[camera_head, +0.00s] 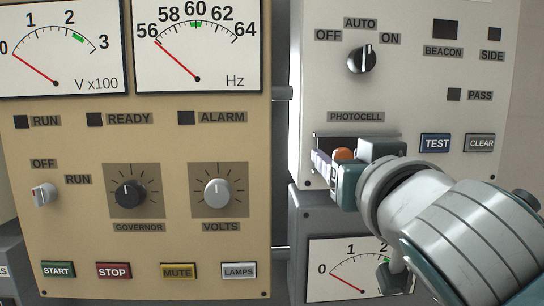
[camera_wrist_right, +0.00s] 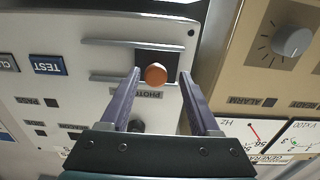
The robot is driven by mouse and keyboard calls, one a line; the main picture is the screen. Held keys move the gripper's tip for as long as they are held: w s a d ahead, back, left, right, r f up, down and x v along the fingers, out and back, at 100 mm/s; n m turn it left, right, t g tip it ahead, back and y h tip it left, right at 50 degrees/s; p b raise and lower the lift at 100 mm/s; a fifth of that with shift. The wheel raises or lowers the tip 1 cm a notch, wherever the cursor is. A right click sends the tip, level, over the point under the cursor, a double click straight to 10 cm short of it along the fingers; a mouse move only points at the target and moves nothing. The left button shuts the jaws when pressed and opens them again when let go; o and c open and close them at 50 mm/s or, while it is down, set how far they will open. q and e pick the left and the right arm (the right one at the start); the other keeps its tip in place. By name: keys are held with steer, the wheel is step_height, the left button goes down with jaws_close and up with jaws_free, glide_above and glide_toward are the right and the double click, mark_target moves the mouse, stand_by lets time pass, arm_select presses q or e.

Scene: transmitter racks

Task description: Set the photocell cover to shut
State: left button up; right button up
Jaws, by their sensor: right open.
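The photocell fitting sits below the PHOTOCELL label (camera_head: 355,117) on the pale right-hand panel. An orange round knob (camera_head: 344,154) shows there, partly hidden by my right gripper. In the wrist view, upside down, the orange knob (camera_wrist_right: 155,74) stands in front of a dark square patch (camera_wrist_right: 171,64) between two pale rails (camera_wrist_right: 135,43). I cannot tell which part is the cover or how far it is shut. My right gripper (camera_head: 328,165) is open at the fitting; in the wrist view its fingers (camera_wrist_right: 160,68) stand on either side of the knob, with gaps visible.
The AUTO selector (camera_head: 362,59) is above the label. TEST (camera_head: 436,143) and CLEAR (camera_head: 480,143) buttons are to the right, near my wrist. The tan generator panel (camera_head: 90,215) with knobs and buttons is to the left. A meter (camera_head: 340,272) is below.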

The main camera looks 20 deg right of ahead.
steer(key=shift+s, duration=0.1)
steer(key=b+v, duration=0.3)
steer(key=v, duration=0.6)
steer(key=shift+s+a, duration=0.15)
steer(key=shift+s, duration=0.2)
